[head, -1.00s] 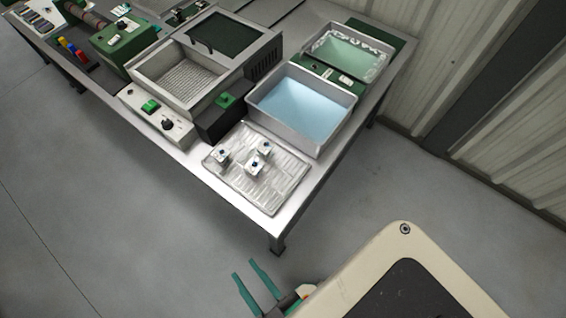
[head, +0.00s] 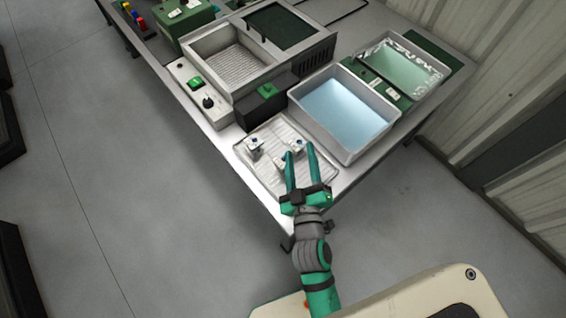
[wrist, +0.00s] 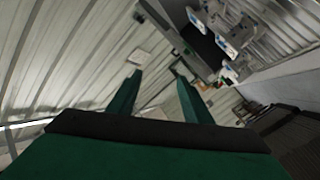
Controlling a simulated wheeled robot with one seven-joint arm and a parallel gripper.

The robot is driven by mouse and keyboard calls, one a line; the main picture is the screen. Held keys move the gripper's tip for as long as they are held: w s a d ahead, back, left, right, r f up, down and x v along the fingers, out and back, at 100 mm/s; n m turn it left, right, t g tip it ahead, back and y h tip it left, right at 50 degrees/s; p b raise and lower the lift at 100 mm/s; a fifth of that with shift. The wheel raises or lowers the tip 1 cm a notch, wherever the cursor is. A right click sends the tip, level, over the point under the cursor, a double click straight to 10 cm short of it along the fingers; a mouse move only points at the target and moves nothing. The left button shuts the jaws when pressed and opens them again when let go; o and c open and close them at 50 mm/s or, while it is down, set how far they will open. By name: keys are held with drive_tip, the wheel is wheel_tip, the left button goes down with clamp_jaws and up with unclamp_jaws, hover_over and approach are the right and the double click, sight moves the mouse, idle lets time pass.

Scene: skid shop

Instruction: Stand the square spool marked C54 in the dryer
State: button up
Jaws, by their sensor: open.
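Several small white spools stand on the ribbed metal tray (head: 266,176) at the near corner of the bench. One white spool (head: 254,147) stands at the tray's left; another white spool (head: 297,145) shows just beyond my fingers. Their markings are too small to read, so I cannot tell which is C54. The dryer is likely the grey steel box with an open ribbed basin (head: 236,66) and dark lid. My gripper (head: 299,151) is open and empty, its green fingers over the tray in the head view. The wrist view shows the fingers (wrist: 158,92) apart with nothing between them.
A grey basin of blue liquid (head: 343,108) stands right of the tray. A basin of greenish liquid (head: 400,68) is behind it. A black box with a green top (head: 266,97) and a control panel (head: 204,97) sit left. Open floor lies left of the bench.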

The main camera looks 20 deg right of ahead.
drive_tip(key=w+d+r+m+g+h, duration=0.1)
drive_tip(key=w+d+r+m+h, duration=0.3)
drive_tip(key=d+r, duration=0.35)
drive_tip(key=w+d+r+m+g+h, duration=0.2)
drive_tip(key=w+d+r+h, duration=0.3)
drive_tip(key=d, duration=0.3)
drive_tip(key=s+d+r+m+g+h, duration=0.2)
drive_tip(key=d+r+m+g+h, duration=0.15)
drive_tip(key=d+g, duration=0.2)
drive_tip(key=m+g+y, duration=0.9)
drive_tip(key=y, duration=0.8)
hover_over(283, 160)
drive_tip(key=f, duration=1.8)
drive_tip(key=shift+w+d, duration=0.1)
drive_tip(key=shift+w, duration=0.1)
wheel_tip(283, 160, down, 5)
drive_tip(key=shift+r, duration=0.15)
drive_tip(key=shift+s+a+f, duration=0.1)
drive_tip(key=shift+s+f, duration=0.05)
drive_tip(key=shift+f, duration=1.2)
drive_tip(key=shift+s+a+f, duration=0.1)
drive_tip(key=shift+f, duration=1.2)
